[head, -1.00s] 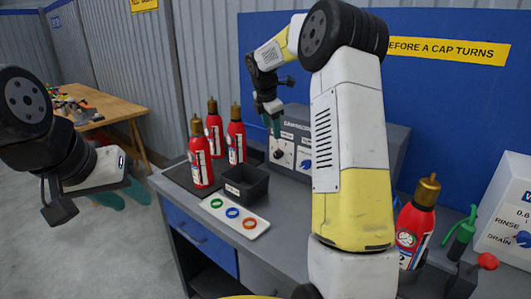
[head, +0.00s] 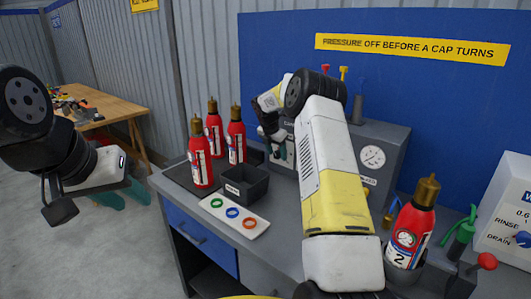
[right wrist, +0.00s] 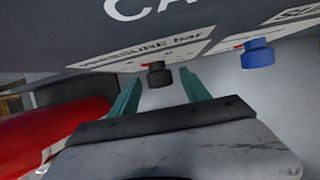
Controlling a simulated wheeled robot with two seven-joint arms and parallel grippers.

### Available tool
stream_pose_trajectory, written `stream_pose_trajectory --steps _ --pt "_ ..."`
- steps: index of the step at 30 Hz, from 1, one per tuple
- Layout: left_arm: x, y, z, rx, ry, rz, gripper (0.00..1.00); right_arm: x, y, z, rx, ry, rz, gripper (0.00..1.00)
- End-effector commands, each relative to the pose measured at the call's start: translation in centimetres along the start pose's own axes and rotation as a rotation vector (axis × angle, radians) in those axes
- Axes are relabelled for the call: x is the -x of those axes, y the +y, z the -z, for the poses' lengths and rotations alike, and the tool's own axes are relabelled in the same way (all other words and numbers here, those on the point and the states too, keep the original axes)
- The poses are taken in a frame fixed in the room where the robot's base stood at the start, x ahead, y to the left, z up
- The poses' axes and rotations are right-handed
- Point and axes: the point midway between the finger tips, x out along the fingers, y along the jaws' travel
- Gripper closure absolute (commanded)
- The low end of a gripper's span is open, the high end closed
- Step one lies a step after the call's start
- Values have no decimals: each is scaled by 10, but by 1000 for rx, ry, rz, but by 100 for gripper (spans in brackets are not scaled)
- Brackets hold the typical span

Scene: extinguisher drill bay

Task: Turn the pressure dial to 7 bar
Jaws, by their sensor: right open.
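The black pressure dial (right wrist: 157,76) sits on a white plate lettered "PRESSURE bar" in the right wrist view. A red mark shows beside it, but its setting is not readable. My right gripper (right wrist: 160,92) is open, with a teal finger on either side of the dial; I cannot tell whether either touches it. In the head view my right gripper (head: 280,152) is at the front of the grey machine (head: 388,139), and the dial is hidden behind it and the arm. My left gripper (head: 112,192) is far left, away from the bench; its finger gap is unclear.
A blue knob (right wrist: 258,54) sits close right of the dial. Red extinguishers (head: 201,165) and a black bin (head: 246,184) stand on the bench left of my right arm. A tray of coloured rings (head: 234,215) lies in front. Another extinguisher (head: 407,240) stands at right.

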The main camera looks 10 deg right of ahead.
Motion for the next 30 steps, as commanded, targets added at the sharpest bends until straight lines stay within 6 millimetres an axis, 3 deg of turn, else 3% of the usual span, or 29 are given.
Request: stream_pose_trajectory --steps 8,16,30 --pt "0 0 0 0 0 0 64 -1 0 0 -1 -1 0 47" --pt "0 0 0 0 0 0 64 -1 0 0 -1 -1 0 100" --pt "0 0 0 0 0 0 64 0 -3 -1 -40 -1 -93 100"
